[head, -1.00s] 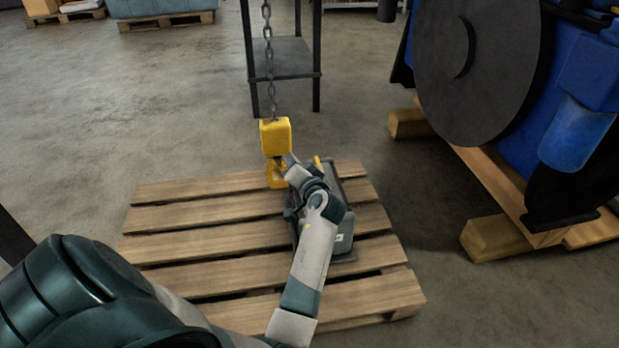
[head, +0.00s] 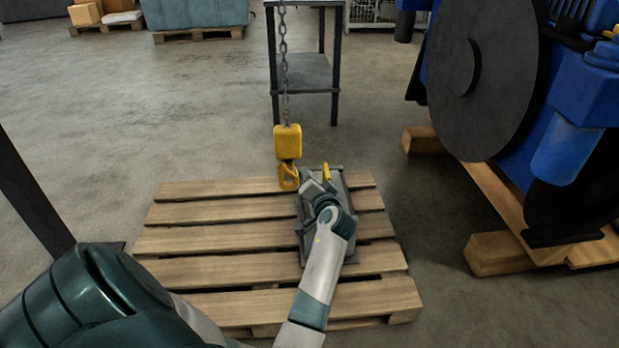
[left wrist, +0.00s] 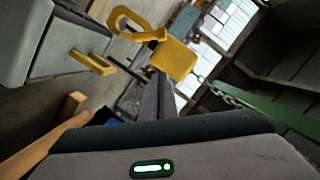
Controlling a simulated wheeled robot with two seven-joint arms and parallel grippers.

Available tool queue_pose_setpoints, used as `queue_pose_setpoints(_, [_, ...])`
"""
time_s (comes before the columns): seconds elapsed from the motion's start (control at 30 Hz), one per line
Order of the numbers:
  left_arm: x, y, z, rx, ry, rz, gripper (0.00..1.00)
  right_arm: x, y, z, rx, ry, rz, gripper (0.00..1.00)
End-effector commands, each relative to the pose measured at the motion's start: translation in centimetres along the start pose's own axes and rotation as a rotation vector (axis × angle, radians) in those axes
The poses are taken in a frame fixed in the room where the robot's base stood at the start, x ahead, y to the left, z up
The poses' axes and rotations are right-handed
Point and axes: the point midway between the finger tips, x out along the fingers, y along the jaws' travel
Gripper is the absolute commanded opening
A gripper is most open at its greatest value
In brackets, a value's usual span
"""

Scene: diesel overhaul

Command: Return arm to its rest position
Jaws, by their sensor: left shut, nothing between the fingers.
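My left arm reaches in from the lower left over the pallet. Its gripper (head: 307,180) is shut and empty, just right of the yellow hook (head: 289,179) below the yellow hoist block (head: 288,142). A grey metal part (head: 345,190) with a yellow handle (head: 326,173) lies on the pallet, partly hidden under my wrist. In the left wrist view the shut fingers (left wrist: 159,97) point towards the hoist block (left wrist: 175,59). The hook (left wrist: 128,20) is up and left there, apart from the part's yellow handle (left wrist: 92,63). My right gripper is not in view.
The wooden pallet (head: 200,240) has bare slats left of the part. The chain (head: 284,60) hangs from above. A blue engine with a dark disc (head: 480,85) stands on wooden beams at right. A dark metal stand (head: 305,72) is behind. Floor at left is clear.

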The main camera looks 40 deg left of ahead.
Motion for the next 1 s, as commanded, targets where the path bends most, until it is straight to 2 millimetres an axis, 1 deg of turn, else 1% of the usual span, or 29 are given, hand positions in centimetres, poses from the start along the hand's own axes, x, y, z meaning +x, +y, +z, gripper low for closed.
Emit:
queue_pose_setpoints(0.47, [-0.2, 0.1, -0.1, 0.000, 0.010, 0.005, 0.00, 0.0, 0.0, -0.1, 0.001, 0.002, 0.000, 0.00])
queue_pose_setpoints(0.57, [-0.9, 0.7, -0.4, 0.000, 0.049, 0.024, 0.00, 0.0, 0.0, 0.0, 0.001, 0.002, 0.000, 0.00])
queue_pose_setpoints(0.67, [-2.4, 1.8, -1.1, -0.002, 0.126, 0.065, 0.00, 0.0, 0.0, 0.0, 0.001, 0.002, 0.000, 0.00])
queue_pose_setpoints(0.77, [-5.1, 3.6, -1.9, -0.011, 0.239, 0.135, 0.00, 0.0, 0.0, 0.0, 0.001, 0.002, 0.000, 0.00])
queue_pose_setpoints(0.87, [-9.5, 5.9, -3.0, -0.035, 0.382, 0.236, 0.00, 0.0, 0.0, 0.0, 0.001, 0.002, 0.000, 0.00])
queue_pose_setpoints(0.9, [-11.7, 6.9, -3.3, -0.050, 0.442, 0.285, 0.00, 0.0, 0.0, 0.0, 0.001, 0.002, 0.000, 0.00])
queue_pose_setpoints(0.97, [-15.3, 8.1, -3.7, -0.077, 0.529, 0.361, 0.00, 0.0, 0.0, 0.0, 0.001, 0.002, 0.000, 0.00])
queue_pose_setpoints(1.0, [-17.8, 8.9, -3.8, -0.099, 0.582, 0.413, 0.00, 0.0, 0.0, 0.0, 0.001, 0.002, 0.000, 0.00])
